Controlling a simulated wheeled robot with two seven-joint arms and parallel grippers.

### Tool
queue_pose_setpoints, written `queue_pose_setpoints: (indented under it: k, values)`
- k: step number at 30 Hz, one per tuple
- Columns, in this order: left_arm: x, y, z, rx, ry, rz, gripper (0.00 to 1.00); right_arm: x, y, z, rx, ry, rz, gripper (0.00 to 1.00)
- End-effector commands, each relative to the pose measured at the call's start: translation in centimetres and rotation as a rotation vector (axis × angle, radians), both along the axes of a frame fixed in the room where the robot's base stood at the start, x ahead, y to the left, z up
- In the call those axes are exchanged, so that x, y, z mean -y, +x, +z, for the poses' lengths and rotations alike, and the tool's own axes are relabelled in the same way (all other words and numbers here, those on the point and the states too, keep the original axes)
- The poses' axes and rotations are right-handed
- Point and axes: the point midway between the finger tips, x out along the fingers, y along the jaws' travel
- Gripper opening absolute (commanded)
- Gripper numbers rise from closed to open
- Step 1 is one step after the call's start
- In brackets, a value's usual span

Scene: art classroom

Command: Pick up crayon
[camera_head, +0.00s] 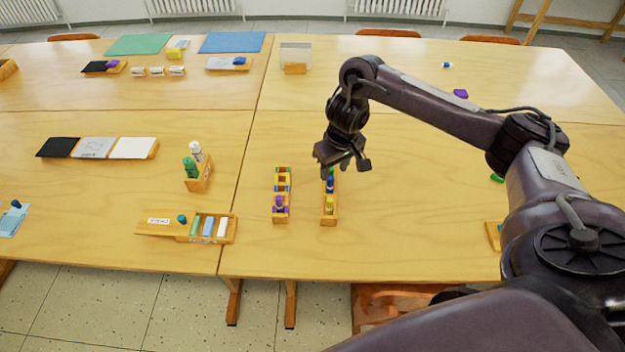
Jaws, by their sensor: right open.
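A narrow wooden rack (329,219) stands on the table below my right gripper. It holds small upright coloured pieces that look like crayons: a blue one (330,185), a yellow one (329,204) and a green one partly hidden by the gripper. A second rack (281,217) stands to its left with a purple piece (279,202) at its near end and several other coloured parts. My right gripper (343,168) is open and points down over the far end of the right rack. I see nothing between its fingers. My left gripper is out of view.
A wooden holder (200,183) with white and green bottles stands to the left. A wooden box (180,237) with coloured blocks lies nearer the front edge. The table between the racks and the back is mostly clear.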

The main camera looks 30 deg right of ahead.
Motion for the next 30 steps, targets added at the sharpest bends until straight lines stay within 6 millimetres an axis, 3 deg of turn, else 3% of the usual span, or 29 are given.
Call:
queue_pose_setpoints:
  k: [9,15,25,30]
  values:
    - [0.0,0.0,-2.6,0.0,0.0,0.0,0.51,0.2,0.9,-4.2,-0.004,0.002,-0.004,0.41]
    - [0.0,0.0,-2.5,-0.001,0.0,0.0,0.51,0.4,1.8,-6.5,-0.003,0.0,0.0,0.41]
    - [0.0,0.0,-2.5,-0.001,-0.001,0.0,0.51,0.4,1.9,-7.2,0.001,0.0,0.001,0.41]
    - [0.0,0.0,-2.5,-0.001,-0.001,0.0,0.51,0.4,1.9,-7.2,0.001,0.0,0.001,0.18]
